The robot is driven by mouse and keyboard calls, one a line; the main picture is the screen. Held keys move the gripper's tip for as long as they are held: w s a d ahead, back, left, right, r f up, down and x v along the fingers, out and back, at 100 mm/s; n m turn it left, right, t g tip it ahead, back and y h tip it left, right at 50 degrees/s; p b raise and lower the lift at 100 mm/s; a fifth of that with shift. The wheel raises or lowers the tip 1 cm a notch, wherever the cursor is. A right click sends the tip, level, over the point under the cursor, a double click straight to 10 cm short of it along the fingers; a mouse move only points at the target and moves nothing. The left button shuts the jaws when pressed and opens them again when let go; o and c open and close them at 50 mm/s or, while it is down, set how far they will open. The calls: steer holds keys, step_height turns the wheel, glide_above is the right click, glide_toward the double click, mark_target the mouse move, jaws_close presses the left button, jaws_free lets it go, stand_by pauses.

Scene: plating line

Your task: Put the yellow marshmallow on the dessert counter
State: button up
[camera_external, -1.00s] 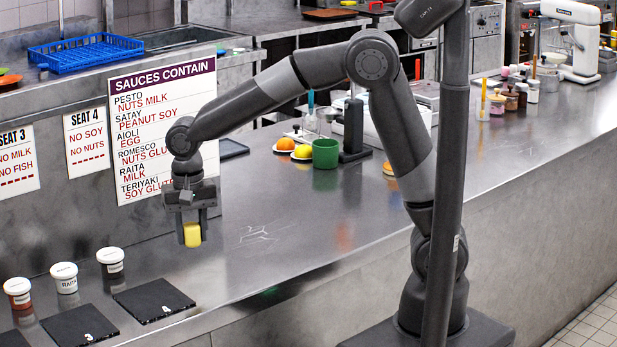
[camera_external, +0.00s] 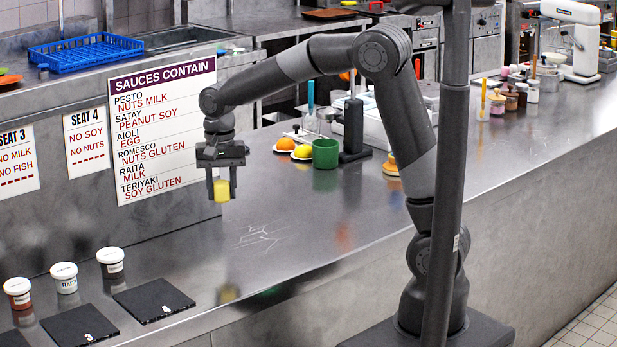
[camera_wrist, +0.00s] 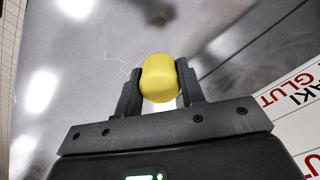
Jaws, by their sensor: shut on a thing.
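The yellow marshmallow (camera_external: 221,191) is held between the two fingers of my gripper (camera_external: 221,186), well above the steel counter (camera_external: 300,230). In the wrist view the marshmallow (camera_wrist: 159,78) sits between the fingertips of my gripper (camera_wrist: 160,85), with a finger against each side. The fingers point down in the external view. A faint yellow reflection shows on the counter below. I cannot tell which surface is the dessert counter; no label for it shows.
Dark slates (camera_external: 153,300) and sauce tubs (camera_external: 111,262) stand at the lower left. A sauces sign (camera_external: 165,130) stands behind my gripper. A green cup (camera_external: 325,153), an orange (camera_external: 286,144) and a lemon (camera_external: 303,151) are further back. The middle of the counter is clear.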

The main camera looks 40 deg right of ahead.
steer(key=w+d+m, duration=0.2)
steer(key=w+d, duration=0.2)
steer(key=d, duration=0.8)
steer(key=w+d+m, duration=0.3)
steer(key=d, duration=1)
steer(key=s+d+m, duration=0.3)
steer(key=d, duration=1.7)
steer(key=s+d+m, duration=0.2)
steer(key=s+d, duration=0.3)
steer(key=d, duration=0.5)
steer(key=s+d+m, duration=0.2)
steer(key=s+d, duration=0.4)
steer(key=d, duration=0.4)
steer(key=s+d+m, duration=0.2)
steer(key=s+d, duration=0.5)
steer(key=s, duration=0.3)
steer(key=s+d+m, duration=0.2)
steer(key=s+d, duration=0.5)
steer(key=s, duration=0.3)
glide_above(481, 179)
steer(key=f, duration=0.7)
steer(key=shift+s+a+f, duration=0.1)
steer(key=shift+s+f, duration=0.05)
steer(key=shift+s, duration=0.05)
steer(key=shift+w+f, duration=0.1)
steer(key=shift+f, duration=1.95)
steer(key=shift+f, duration=0.15)
